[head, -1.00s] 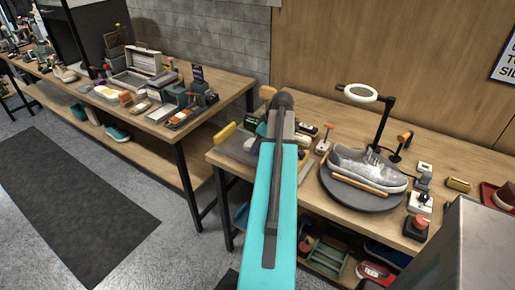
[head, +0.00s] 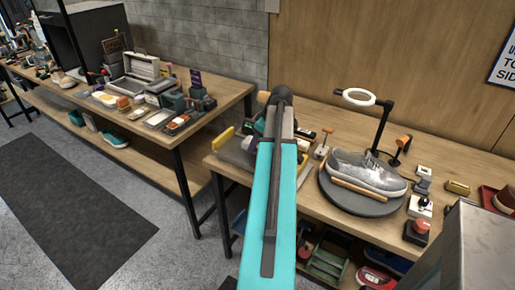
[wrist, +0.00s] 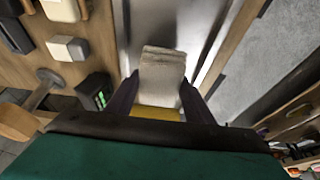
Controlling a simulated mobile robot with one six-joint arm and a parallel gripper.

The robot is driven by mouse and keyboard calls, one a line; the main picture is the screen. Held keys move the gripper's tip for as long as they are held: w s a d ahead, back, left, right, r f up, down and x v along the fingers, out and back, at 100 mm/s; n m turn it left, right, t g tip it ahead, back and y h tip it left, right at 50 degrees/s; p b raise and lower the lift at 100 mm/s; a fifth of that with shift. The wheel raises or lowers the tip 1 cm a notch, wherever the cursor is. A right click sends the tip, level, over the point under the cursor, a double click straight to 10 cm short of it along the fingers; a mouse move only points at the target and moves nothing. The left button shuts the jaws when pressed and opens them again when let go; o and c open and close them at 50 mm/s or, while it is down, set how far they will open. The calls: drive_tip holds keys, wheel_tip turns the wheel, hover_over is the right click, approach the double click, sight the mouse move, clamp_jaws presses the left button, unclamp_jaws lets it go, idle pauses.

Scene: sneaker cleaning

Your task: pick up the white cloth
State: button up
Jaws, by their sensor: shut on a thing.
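The white cloth (wrist: 162,75) shows in the wrist view as a pale folded piece between my two dark fingers. My gripper (wrist: 160,95) is shut on it. The cloth is over a shiny metal tray (wrist: 205,20) on the bench; I cannot tell whether it still touches the tray. A yellow strip shows just below the cloth, between the fingers. In the head view my teal arm hides the gripper and the cloth.
A second bench (head: 215,95) with more items is at the left. Floor lies between the benches and the dark mat (head: 70,215).

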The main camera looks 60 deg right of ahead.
drive_tip(key=s+a+b, duration=0.1)
drive_tip(key=s+a, duration=0.5)
drive_tip(key=s+a+r+b, duration=0.1)
drive_tip(key=s+a, duration=0.2)
drive_tip(key=shift+a+r+b, duration=0.1)
drive_tip(key=shift+a+b, duration=0.1)
drive_tip(key=shift+b, duration=0.1)
drive_tip(key=shift+s+a, duration=0.2)
drive_tip(key=shift+s, duration=0.05)
drive_tip(key=b, duration=0.3)
drive_tip(key=shift+s+a+b, duration=0.35)
drive_tip(key=shift+s, duration=0.05)
drive_tip(key=shift+s+a+r+b, duration=0.1)
drive_tip(key=shift+s+a+b, duration=0.3)
drive_tip(key=shift+b, duration=0.55)
drive_tip(key=shift+a+r, duration=0.1)
drive_tip(key=shift+w, duration=0.1)
